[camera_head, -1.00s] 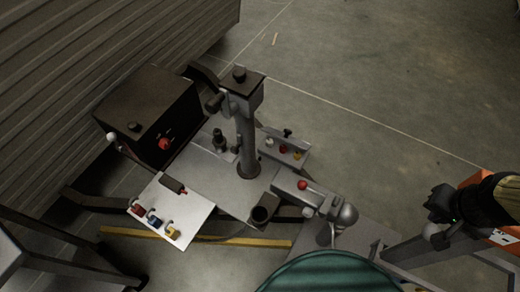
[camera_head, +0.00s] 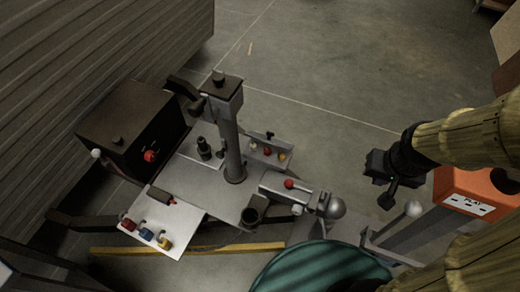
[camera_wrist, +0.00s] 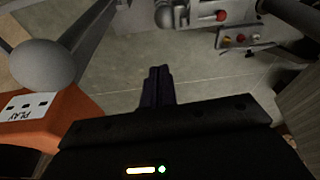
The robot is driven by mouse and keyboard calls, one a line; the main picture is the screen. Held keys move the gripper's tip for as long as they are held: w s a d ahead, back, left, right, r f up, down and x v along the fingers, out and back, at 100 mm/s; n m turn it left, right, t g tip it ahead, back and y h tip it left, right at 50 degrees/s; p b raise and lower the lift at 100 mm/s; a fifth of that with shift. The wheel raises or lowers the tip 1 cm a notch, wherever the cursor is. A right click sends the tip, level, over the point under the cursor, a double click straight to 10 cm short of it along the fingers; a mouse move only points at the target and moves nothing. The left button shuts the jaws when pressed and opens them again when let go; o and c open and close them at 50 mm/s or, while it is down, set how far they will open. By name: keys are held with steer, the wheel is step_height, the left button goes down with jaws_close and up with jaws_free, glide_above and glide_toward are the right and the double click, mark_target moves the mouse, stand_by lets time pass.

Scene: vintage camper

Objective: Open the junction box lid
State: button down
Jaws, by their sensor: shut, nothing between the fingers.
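A dark box (camera_head: 128,130) with a red knob (camera_head: 150,156) on its front stands at the left of the trailer tongue in the head view. Its top looks closed. It is the likeliest junction box, but I cannot tell for sure. A smaller grey box with coloured knobs (camera_head: 267,151) sits right of the post. My gripper (camera_head: 374,180) is at the right, over the floor, apart from both boxes. Its dark fingers (camera_wrist: 157,84) are together and empty in the wrist view.
An upright jack post (camera_head: 231,140) stands mid-tongue. A white plate with coloured connectors (camera_head: 175,215) is at front left. A hitch coupler (camera_head: 333,207) is nearer me. An orange box (camera_head: 475,192) and a grey ball (camera_wrist: 45,60) are close to my arm. Open floor lies behind.

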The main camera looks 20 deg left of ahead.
steer(key=w+a+f+n+t+h+b, duration=0.1)
steer(key=w+a+f+n+h+b, duration=0.25)
steer(key=a+f+n, duration=0.5)
steer(key=w+a+f+n+t+h+b, duration=0.1)
steer(key=w+a+f+n+h+b, duration=0.3)
steer(key=f+n, duration=0.7)
steer(key=a+f+n+t+y+b, duration=0.1)
steer(key=a+f+n+t+y, duration=0.2)
steer(key=a+n, duration=0.5)
steer(key=a+f+n+t+y+b, duration=0.1)
steer(key=a+f+n+t+y, duration=0.2)
steer(key=a, duration=1.1)
step_height(320, 180, down, 3)
steer(key=n+t, duration=0.1)
steer(key=n, duration=0.3)
steer(key=shift+a+n+t+y, duration=0.3)
steer(key=shift+a+n+y, duration=0.05)
steer(key=shift+w, duration=0.15)
